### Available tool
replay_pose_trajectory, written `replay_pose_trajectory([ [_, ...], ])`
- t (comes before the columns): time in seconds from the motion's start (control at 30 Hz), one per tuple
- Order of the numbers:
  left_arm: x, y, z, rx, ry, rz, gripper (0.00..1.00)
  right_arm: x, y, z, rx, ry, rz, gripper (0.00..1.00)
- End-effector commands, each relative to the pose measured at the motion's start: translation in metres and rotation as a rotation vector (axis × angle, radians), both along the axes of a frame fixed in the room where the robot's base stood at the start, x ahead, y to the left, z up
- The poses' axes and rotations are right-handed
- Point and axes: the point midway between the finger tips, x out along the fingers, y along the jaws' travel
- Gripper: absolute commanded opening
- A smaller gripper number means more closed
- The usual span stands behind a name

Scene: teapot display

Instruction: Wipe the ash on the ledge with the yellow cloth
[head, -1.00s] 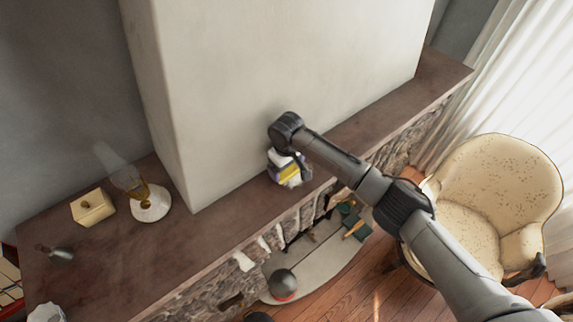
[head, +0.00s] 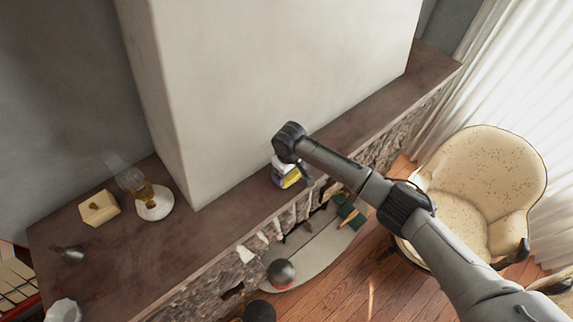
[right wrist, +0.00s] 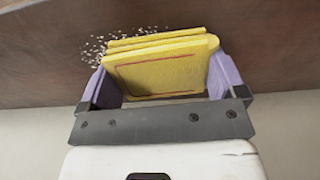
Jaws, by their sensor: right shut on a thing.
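My right gripper (right wrist: 158,85) is shut on the folded yellow cloth (right wrist: 160,68), which has a thin red stitched line. In the head view the right gripper (head: 287,180) is over the brown ledge (head: 228,210), against the front of the chimney wall, with a bit of yellow cloth (head: 291,178) showing. The ash (right wrist: 95,48) shows in the right wrist view as pale specks on the ledge beside the cloth's left edge. The cloth is at or very near the ledge; I cannot tell if it touches. My left gripper is not in view.
On the ledge's left part stand a yellowish box (head: 99,208), a glass lamp on a white base (head: 155,205), a dark metal object (head: 70,254) and a white object (head: 63,311). The chimney wall (head: 270,90) rises behind the ledge. A cream armchair (head: 480,190) stands at right.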

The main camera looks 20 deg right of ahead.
Motion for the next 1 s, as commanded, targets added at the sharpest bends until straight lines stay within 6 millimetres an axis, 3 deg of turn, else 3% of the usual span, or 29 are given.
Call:
replay_pose_trajectory([
  [0.47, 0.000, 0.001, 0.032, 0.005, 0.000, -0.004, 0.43, -0.021, -0.006, 0.002, 0.001, 0.001, 0.000, 0.71],
  [0.7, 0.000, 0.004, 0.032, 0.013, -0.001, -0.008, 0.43, -0.033, -0.010, -0.003, 0.000, 0.000, -0.001, 0.71],
  [1.0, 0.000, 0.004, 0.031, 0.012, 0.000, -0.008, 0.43, -0.034, -0.017, -0.004, -0.002, 0.002, -0.001, 0.71],
])
